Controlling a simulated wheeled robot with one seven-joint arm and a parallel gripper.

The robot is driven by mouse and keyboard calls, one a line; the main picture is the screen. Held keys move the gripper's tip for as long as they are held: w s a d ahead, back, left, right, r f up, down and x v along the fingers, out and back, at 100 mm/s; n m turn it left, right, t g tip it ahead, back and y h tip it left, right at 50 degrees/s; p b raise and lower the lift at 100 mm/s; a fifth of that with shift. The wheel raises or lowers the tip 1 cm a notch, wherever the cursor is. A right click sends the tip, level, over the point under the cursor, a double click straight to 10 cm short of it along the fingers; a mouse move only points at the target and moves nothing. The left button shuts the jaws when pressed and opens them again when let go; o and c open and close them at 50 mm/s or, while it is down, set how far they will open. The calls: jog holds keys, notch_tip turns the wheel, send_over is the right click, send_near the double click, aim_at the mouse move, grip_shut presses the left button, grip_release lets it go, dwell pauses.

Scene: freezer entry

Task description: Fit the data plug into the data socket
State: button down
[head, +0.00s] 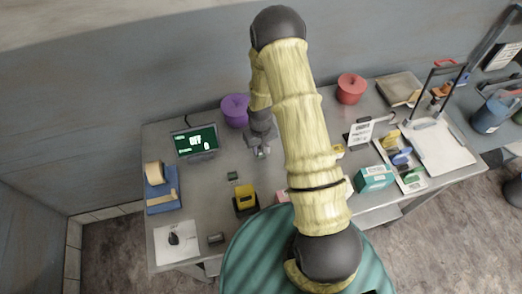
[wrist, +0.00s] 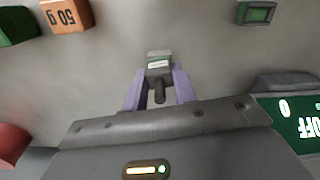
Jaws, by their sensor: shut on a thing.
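My gripper (wrist: 158,88) shows in the wrist view with two purple fingers closed on a small grey-green block with a white label and a dark stub, which looks like the data plug (wrist: 159,66). In the head view my gripper (head: 260,152) hangs over the middle of the table, in front of the purple pot; the plug is too small to make out there. A small green rectangle in a dark frame, probably the data socket (wrist: 257,13), lies at the top right of the wrist view, apart from the plug. It also shows in the head view (head: 233,176), lower left of my gripper.
A screen reading OFF (head: 196,141) stands left of my gripper. A purple pot (head: 235,110) is behind it, and a yellow-and-black object (head: 245,200) is in front. An orange 50 g block (wrist: 67,15) is at the wrist view's upper left.

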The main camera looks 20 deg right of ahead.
jog(key=shift+m, duration=0.8)
jog(key=shift+b, duration=0.35)
jog(key=shift+r+p, duration=0.5)
jog(key=shift+r, duration=0.65)
dwell(1.5)
jog(key=shift+r+p, duration=1.75)
jog(key=shift+r, duration=0.95)
jog(key=shift+w, duration=0.1)
